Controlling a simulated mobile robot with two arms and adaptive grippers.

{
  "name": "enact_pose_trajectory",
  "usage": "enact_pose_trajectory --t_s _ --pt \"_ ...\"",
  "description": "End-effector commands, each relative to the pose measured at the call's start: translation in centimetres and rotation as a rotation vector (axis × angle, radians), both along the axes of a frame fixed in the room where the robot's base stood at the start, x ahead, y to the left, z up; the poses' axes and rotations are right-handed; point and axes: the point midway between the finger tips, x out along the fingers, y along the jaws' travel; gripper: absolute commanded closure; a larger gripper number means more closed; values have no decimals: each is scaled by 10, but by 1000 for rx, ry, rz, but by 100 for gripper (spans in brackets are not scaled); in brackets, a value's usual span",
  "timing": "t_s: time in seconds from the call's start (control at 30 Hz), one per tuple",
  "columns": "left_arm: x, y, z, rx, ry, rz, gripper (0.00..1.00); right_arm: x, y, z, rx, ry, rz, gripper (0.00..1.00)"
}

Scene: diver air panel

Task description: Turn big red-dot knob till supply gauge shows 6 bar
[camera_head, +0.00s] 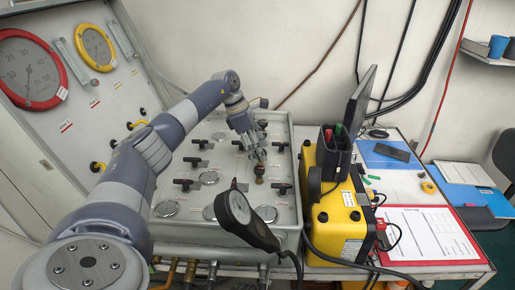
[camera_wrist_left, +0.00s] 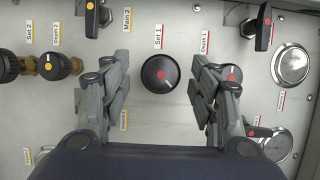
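The big black knob (camera_wrist_left: 160,74) with a red dot, by the label "Set 1", sits on the light grey panel (camera_wrist_left: 200,28). In the left wrist view it lies between the two fingers of my left gripper (camera_wrist_left: 159,88), with a visible gap on each side. A smaller red-dot knob (camera_wrist_left: 232,74), labelled "Depth 1", is partly covered by the right-hand finger. In the head view my left gripper (camera_head: 250,146) is over the panel, fingers pointing down. I cannot tell which gauge is the supply gauge, and no 6 bar reading is legible. My right gripper is not in view.
Yellow-dot knobs (camera_wrist_left: 55,66), T-handles (camera_wrist_left: 262,28) and round gauges (camera_wrist_left: 291,62) surround the spot. A dark handheld gauge (camera_head: 238,208) rises at the panel's front. A yellow case (camera_head: 340,215) stands to its right. Red- and yellow-rimmed gauges (camera_head: 30,70) hang at left.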

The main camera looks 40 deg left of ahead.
Motion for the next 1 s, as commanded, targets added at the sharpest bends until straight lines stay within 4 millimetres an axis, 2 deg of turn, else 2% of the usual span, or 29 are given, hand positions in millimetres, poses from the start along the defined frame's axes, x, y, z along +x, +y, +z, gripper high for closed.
enact_pose_trajectory --t_s 0.17,0.27,0.7,0.83,1.0 --pt "-1 1 2 0 0 1 45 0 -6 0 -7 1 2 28" --pt "-2 3 10 1 -1 0 45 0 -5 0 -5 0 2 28" --pt "-23 29 90 0 -3 1 45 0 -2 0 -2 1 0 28" --pt "-27 33 104 0 -1 1 45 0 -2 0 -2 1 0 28" --pt "-30 35 110 0 2 1 45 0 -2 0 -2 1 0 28"
